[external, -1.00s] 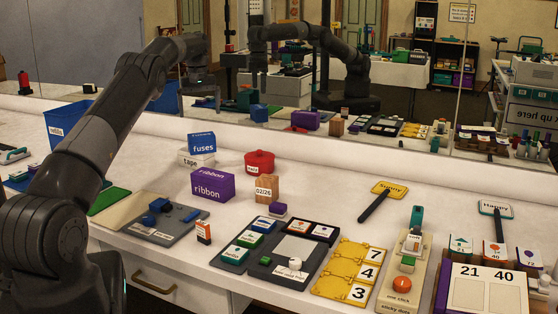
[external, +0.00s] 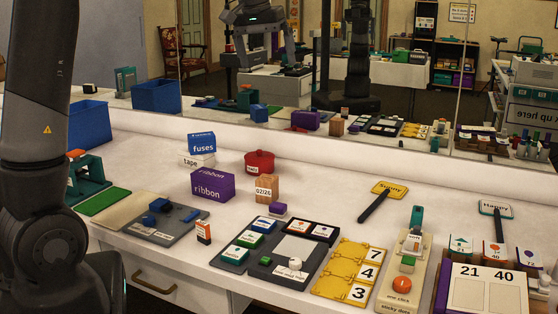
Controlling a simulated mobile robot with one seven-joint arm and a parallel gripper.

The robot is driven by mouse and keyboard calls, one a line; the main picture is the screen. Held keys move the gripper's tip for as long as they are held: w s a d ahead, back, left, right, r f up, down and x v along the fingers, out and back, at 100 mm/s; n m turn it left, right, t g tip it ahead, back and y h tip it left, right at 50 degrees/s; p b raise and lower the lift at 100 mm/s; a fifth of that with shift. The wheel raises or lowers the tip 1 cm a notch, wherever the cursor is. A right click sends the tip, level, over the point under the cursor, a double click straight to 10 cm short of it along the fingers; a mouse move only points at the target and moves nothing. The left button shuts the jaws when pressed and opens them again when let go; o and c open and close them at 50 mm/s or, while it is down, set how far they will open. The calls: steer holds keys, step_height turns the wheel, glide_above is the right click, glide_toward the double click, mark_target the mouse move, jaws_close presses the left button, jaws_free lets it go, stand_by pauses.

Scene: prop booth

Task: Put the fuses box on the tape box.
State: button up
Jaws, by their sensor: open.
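The blue fuses box (external: 202,144) is at the left middle of the counter in the external view. It appears to rest on top of the white tape box (external: 196,160), upright and slightly turned. The purple ribbon box (external: 212,186) stands in front and hides the lower part of the tape box. My gripper itself is above the picture, but its reflection (external: 265,50) hangs in the mirror with its fingers apart and nothing between them. It is well clear of the boxes.
A red pot (external: 259,162) and a wooden date block (external: 266,189) stand right of the boxes. A grey tray (external: 166,222) with blue pieces lies in front. A blue bin (external: 88,126) is at the left. Bare counter (external: 325,185) lies right of the pot.

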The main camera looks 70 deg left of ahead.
steer(key=s+d+m, duration=0.3)
steer(key=s+d, duration=0.2)
steer(key=d, duration=0.8)
steer(key=s+d+f+m+t, duration=0.1)
steer(key=s+d+f+m, duration=0.2)
steer(key=s+d, duration=0.5)
steer(key=s+d+f+m+t+h, duration=0.1)
steer(key=s+d+f+m, duration=0.2)
steer(key=s+d+f, duration=0.3)
steer(key=s+d, duration=0.2)
steer(key=s, duration=0.1)
steer(key=shift+s+t, duration=0.3)
steer(key=shift+t, duration=0.1)
